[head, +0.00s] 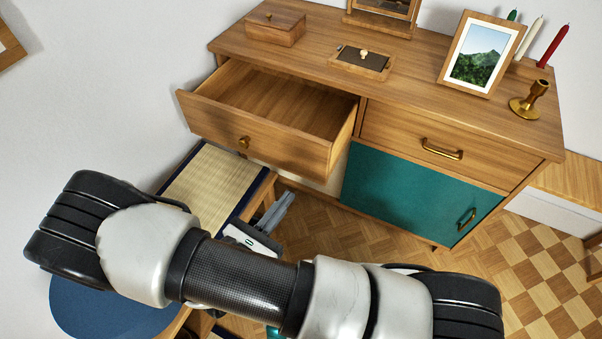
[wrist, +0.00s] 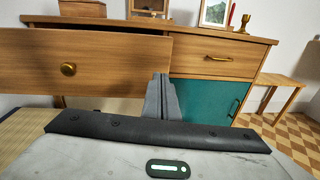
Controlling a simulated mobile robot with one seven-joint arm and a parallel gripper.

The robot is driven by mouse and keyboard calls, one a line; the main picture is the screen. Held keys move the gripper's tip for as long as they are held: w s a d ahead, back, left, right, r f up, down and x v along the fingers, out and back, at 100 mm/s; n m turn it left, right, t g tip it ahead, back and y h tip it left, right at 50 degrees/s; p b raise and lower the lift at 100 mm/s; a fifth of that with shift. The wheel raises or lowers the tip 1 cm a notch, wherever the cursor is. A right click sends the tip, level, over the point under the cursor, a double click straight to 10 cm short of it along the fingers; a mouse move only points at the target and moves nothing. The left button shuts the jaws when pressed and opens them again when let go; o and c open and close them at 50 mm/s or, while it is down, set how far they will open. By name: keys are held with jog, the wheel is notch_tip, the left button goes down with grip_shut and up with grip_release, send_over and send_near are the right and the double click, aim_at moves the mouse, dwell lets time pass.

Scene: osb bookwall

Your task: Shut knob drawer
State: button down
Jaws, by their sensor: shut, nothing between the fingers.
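The knob drawer (head: 262,128) is pulled out at the upper left of the wooden dresser, and its inside looks empty. Its round brass knob (head: 244,142) sits on the middle of the front. In the wrist view the drawer front (wrist: 110,70) fills the left side, with the knob (wrist: 68,69) left of my fingers. My gripper (head: 284,203) is shut and empty, below and in front of the drawer in the head view. In the wrist view my fingertips (wrist: 161,78) overlap the front's lower right part. I cannot tell whether they touch it.
Beside it is a shut drawer with a bar handle (head: 441,149), above a teal door (head: 408,196). A wooden box (head: 275,28), a picture frame (head: 477,55) and a brass candlestick (head: 531,100) stand on top. A woven mat (head: 205,180) lies under my arm's left side.

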aim_at(310, 158)
jog(key=shift+n+t+y, duration=0.5)
jog(key=shift+n+y, duration=0.2)
jog(key=shift+n, duration=0.2)
jog(key=x, duration=0.4)
jog(key=f+b+x, duration=0.1)
jog(key=x, duration=0.3)
jog(key=f+b+x, duration=0.1)
jog(key=x, duration=0.4)
jog(key=shift+w+a+f, duration=0.1)
jog(key=shift+a, duration=0.3)
